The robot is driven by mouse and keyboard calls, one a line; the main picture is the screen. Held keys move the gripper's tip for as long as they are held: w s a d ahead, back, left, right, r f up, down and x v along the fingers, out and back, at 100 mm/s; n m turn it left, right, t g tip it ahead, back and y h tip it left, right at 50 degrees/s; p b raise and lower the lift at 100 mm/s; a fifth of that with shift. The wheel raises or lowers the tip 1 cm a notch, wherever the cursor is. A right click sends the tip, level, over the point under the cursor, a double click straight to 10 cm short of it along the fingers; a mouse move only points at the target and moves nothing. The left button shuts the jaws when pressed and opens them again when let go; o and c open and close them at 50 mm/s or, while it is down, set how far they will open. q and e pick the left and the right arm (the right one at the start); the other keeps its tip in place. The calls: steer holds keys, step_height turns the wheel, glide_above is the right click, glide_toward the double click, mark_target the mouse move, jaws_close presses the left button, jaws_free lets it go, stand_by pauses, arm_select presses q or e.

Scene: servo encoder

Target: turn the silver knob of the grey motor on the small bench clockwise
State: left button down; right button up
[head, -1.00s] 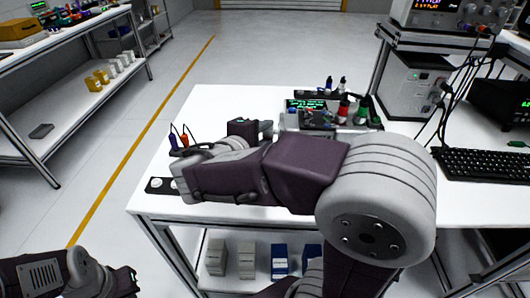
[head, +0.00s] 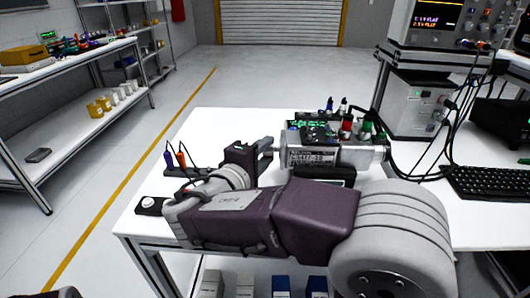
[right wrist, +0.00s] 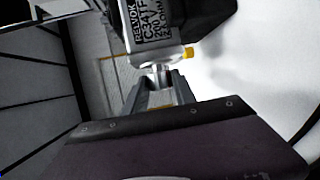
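The grey motor (head: 340,155) lies on the white bench (head: 220,125), with a printed label on its side. In the right wrist view the motor's labelled end (right wrist: 150,25) is at the top, with a yellow part beside it. The silver knob (right wrist: 160,78) sticks out below it, between my right gripper's fingertips. In the head view my right gripper (head: 268,147) is left of the motor, its fingers pointing at the motor's left end, and the knob cannot be made out. The fingers stand apart around the knob; whether they press on it I cannot tell. My left gripper is out of view.
A dark board with coloured terminals (head: 345,128) is behind the motor. Purple and orange plugs (head: 175,158) and a black box with a white button (head: 150,204) are at the bench's left. A keyboard (head: 490,182) and a power unit (head: 415,100) are at right.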

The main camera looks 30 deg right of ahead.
steer(key=shift+o, duration=1.4)
steer(key=p+v, duration=0.2)
steer(key=v, duration=0.7)
